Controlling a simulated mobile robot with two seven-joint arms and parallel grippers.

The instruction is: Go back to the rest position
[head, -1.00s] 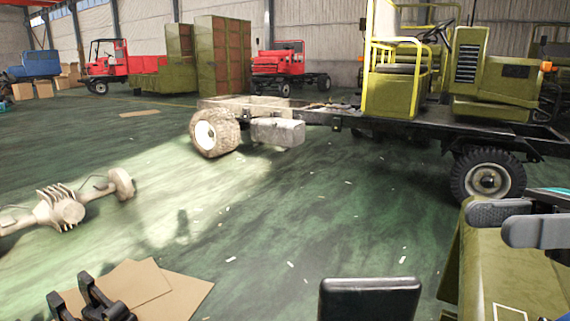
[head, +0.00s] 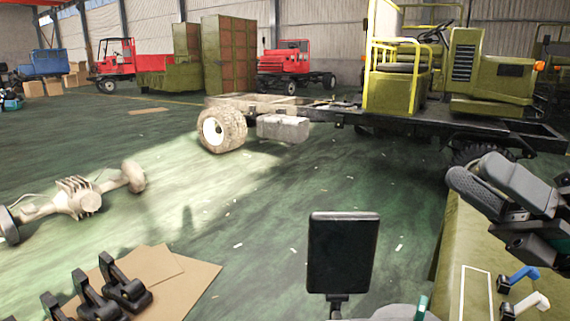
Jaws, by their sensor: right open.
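My right gripper (head: 470,172) is at the right side of the head view, above the olive-green surface (head: 453,245). Its two grey fingers point left and are apart, with nothing seen between them. The wrist behind it is dark and partly cut off by the right edge. My left gripper is not in view.
A blue handle-like part (head: 522,273) and a white one (head: 533,303) are on the olive surface below my right gripper. An axle (head: 80,199) lies on the floor.

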